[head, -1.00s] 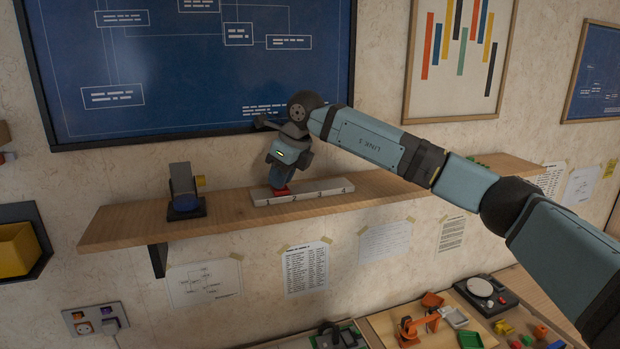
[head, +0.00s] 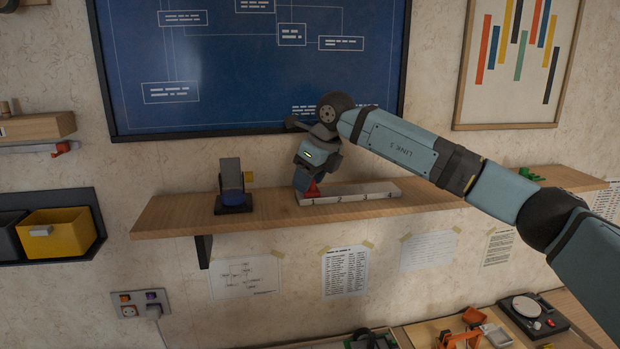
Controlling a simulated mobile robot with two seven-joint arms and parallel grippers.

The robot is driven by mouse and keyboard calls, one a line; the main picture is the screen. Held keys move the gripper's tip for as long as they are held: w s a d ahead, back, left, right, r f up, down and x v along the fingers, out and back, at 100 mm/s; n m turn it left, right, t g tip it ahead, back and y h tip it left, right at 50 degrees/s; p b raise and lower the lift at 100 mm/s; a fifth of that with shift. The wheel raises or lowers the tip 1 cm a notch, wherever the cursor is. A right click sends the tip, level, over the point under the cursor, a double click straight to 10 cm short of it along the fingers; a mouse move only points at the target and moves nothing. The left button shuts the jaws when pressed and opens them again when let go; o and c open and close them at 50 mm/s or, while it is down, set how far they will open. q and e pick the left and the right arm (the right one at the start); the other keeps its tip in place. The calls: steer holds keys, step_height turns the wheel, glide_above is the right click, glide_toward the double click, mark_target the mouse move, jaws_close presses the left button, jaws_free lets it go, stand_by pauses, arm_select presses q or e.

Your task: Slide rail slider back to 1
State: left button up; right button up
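The white rail (head: 365,189) lies along the wooden wall shelf, its left end under my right gripper. The red slider (head: 312,190) sits on the rail close to its left end, the end that bore the 1 in the earlier frame. My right gripper (head: 306,187) points down at the slider, touching it or very near it. Its fingers are dark and small and partly hide the slider, so I cannot tell whether they are closed on it. The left gripper is not in view.
A blueprint board (head: 240,90) hangs behind my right arm. A yellow bin (head: 57,233) hangs at the left.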

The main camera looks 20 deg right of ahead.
steer(key=shift+d, duration=0.1)
steer(key=shift+d+r, duration=0.1)
steer(key=shift+r, duration=0.1)
steer(key=b+v, duration=0.3)
steer(key=v, duration=1)
steer(key=shift+r, duration=0.2)
